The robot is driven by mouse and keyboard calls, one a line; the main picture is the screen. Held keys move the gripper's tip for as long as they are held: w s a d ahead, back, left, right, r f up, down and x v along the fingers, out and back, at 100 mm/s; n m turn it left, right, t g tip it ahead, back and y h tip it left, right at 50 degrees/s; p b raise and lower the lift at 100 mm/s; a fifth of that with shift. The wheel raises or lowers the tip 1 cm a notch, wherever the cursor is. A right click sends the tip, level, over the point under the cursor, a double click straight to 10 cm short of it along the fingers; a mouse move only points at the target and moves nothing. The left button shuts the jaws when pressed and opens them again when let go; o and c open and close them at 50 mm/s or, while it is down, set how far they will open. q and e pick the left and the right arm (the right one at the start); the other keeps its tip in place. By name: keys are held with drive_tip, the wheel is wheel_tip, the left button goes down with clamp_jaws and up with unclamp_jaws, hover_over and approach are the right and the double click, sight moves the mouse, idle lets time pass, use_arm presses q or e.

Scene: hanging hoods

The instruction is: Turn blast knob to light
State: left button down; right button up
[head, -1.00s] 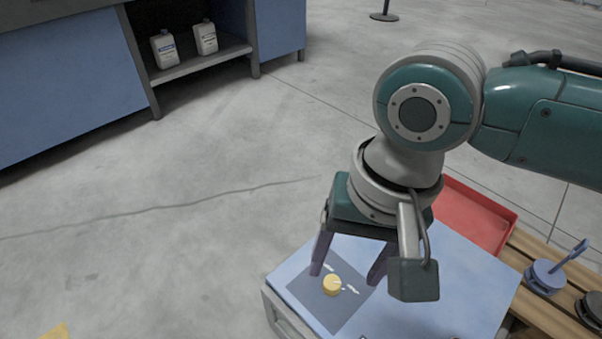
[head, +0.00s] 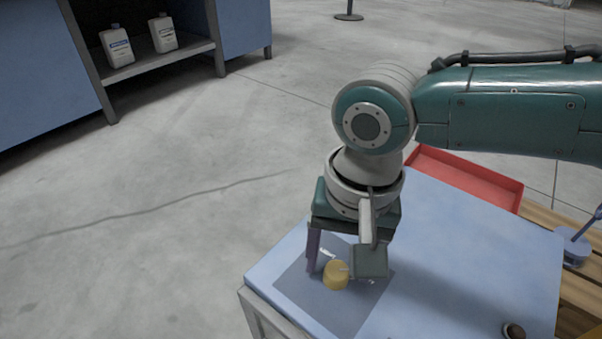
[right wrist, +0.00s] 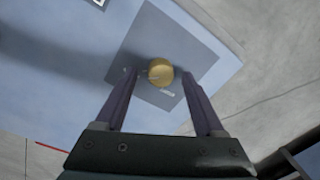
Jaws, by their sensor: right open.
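The blast knob is a round yellow knob (head: 336,275) on a dark grey square panel (head: 350,312) set in the light blue top of a cabinet. White marks lie beside it on the panel. My right gripper (head: 330,272) points down at the knob with its fingers apart. In the right wrist view the yellow knob (right wrist: 160,72) shows between and just beyond the two purple fingertips (right wrist: 150,76). I cannot tell whether either finger touches it. My left gripper is not in view.
A red tray (head: 465,180) lies behind the blue cabinet top (head: 480,255). Wooden slats with a blue item (head: 572,250) are at the right. A small dark knob (head: 514,331) is near the lower edge. Two white bottles (head: 117,46) stand on a shelf, far left.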

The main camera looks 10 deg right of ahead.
drive_tip(key=shift+f, duration=0.35)
clamp_jaws()
idle(0.4)
